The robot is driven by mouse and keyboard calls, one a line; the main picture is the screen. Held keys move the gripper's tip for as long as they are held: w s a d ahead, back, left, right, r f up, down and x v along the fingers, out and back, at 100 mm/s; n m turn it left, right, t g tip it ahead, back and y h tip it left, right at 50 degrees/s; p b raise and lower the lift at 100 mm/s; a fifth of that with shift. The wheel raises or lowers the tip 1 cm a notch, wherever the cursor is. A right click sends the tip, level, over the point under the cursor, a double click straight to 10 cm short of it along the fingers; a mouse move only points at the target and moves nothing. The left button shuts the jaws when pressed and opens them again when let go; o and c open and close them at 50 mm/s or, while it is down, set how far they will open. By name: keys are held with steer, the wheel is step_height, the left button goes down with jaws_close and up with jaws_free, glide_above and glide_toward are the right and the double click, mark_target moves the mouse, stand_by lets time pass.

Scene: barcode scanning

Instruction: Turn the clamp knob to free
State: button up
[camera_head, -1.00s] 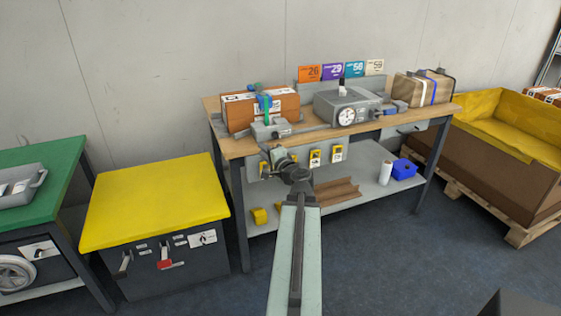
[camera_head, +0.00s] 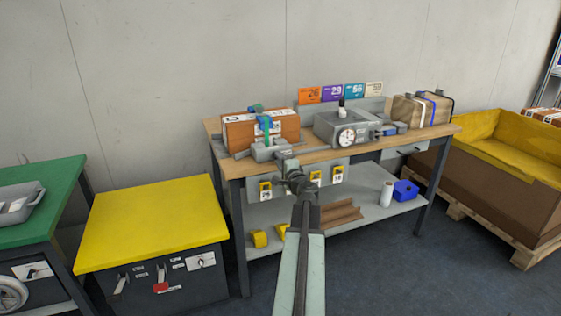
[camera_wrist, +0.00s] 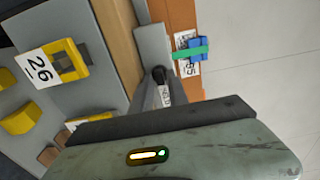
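A grey clamp block (camera_head: 264,151) sits at the front left of the workbench, before an orange-brown box (camera_head: 287,126) with a blue-green strap. My gripper (camera_head: 286,160) is at the bench's front edge, close to the clamp's right side. In the wrist view a dark round knob (camera_wrist: 159,74) shows beside the grey clamp plate (camera_wrist: 152,43), with a small white label below it. I cannot read the label or tell the knob's setting. Grey tapering parts beside the label may be my fingers. Whether they touch the knob is not clear.
A grey device with a dial (camera_head: 346,136) stands right of the clamp, and a strapped parcel (camera_head: 420,110) farther right. Yellow tags (camera_head: 265,190) hang on the bench front. A yellow-topped cabinet (camera_head: 150,220) stands left. Floor is clear right of my arm.

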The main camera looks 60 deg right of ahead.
jaws_close()
steer(key=shift+n, duration=0.3)
steer(key=n, duration=1.7)
steer(key=shift+s+n, duration=0.1)
steer(key=shift+n, duration=0.2)
stand_by(0.4)
